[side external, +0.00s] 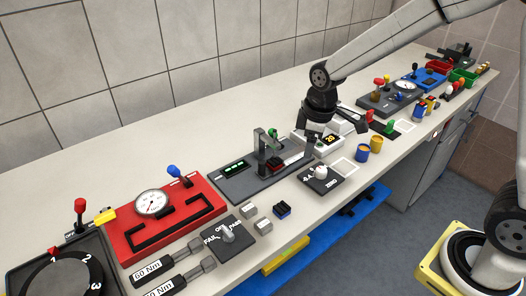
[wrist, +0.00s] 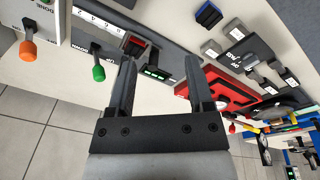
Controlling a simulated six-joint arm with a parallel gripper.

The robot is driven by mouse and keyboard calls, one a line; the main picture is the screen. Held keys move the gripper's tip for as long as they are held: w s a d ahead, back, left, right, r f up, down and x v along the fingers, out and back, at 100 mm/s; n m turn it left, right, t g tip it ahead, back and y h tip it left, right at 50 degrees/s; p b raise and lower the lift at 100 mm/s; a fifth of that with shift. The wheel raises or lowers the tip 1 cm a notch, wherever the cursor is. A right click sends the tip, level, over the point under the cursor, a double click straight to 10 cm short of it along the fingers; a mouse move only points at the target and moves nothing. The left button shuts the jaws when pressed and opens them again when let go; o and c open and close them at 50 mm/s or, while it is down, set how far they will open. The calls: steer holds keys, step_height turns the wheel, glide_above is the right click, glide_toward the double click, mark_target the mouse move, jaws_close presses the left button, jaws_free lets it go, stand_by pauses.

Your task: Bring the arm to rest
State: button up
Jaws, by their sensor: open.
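My gripper (side external: 309,140) hangs over the bench in the side external view, just right of a dark grey fixture (side external: 232,183) with a green display and an upright bracket. In the wrist view, my gripper (wrist: 160,75) has its two fingers apart with nothing held between them. The fixture's green display (wrist: 155,73) shows between and beyond the fingers. A red block (side external: 277,163) sits by the bracket. The exact height of the fingertips above the bench cannot be told.
A red panel (side external: 182,216) with a gauge lies left of the fixture. A white device (side external: 329,141) with a yellow-lit display and a dark panel with a white knob (side external: 320,172) are close to my gripper. The bench strip (side external: 190,140) along the wall is clear.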

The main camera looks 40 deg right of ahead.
steer(key=s+d+f+m+t, duration=0.1)
steer(key=s+d+f+m, duration=0.1)
steer(key=s+m, duration=0.5)
steer(key=s+f, duration=0.1)
steer(key=s, duration=0.4)
steer(key=shift+m, duration=0.4)
